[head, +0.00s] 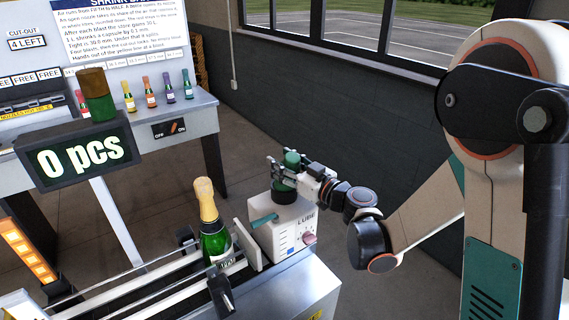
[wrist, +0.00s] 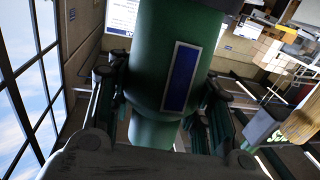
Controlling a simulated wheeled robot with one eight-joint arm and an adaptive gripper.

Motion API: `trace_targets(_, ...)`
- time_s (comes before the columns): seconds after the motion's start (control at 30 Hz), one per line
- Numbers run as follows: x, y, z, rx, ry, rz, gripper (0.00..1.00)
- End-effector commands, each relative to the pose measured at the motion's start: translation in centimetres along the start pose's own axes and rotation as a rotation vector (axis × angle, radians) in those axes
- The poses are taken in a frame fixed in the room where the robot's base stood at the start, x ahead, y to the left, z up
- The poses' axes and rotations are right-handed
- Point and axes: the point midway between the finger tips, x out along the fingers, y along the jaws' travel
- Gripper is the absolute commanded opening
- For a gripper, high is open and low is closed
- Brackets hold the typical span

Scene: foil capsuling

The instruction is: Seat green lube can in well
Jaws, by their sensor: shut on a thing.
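The green lube can (head: 291,158) is upright in my gripper (head: 284,170), over the black round well (head: 284,192) on top of the white lube unit (head: 286,232). My fingers close around the can from the right. Its lower end is at or just above the well's rim; I cannot tell whether it has entered. In the wrist view the green can (wrist: 150,60), with a blue label, fills the middle between my fingers (wrist: 160,105). The well is hidden there.
A green bottle with gold foil (head: 208,215) stands on the conveyor rails left of the lube unit. A small upright plate (head: 247,245) stands between them. A counter sign (head: 80,153) reads 0 pcs. Several small bottles (head: 150,92) stand on the back bench.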

Motion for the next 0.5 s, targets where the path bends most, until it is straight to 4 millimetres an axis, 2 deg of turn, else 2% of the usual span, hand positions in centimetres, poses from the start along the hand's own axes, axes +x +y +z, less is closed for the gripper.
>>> trace_targets(0.37,-0.05,0.06,0.33,-0.003,-0.002,0.002,0.00)
trace_targets(0.4,-0.06,0.06,0.33,-0.003,-0.002,0.002,0.45)
trace_targets(0.5,-0.07,0.06,0.30,-0.002,-0.002,0.002,0.68)
